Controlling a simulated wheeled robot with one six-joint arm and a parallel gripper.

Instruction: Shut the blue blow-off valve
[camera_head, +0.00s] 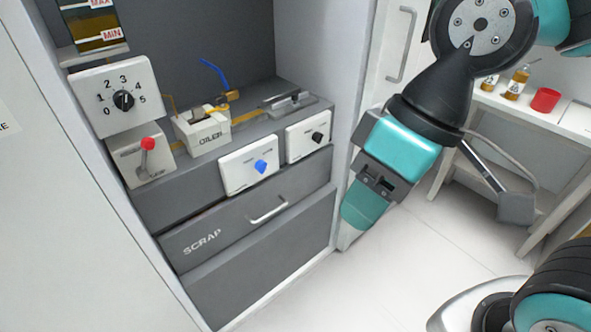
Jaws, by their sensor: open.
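A small brass valve (229,97) with a long blue lever (214,73) sits on the grey ledge in the recess, behind the white OILER box. The blue lever slants up and to the left from the brass body. A separate blue knob (261,166) is on a white panel at the ledge's front. My gripper (366,203) hangs to the right of the cabinet, pointing down and left, apart from the valve and the knob. It is open, with nothing seen in it. Its fingertips are hard to make out from this angle.
A red-tipped lever (148,144) and a numbered dial (123,100) stand left of the OILER box (203,131). A black knob (317,137) is on the right panel. The SCRAP drawer (245,222) is below. A side table (552,115) holds bottles and a red cup (545,99). Floor between is clear.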

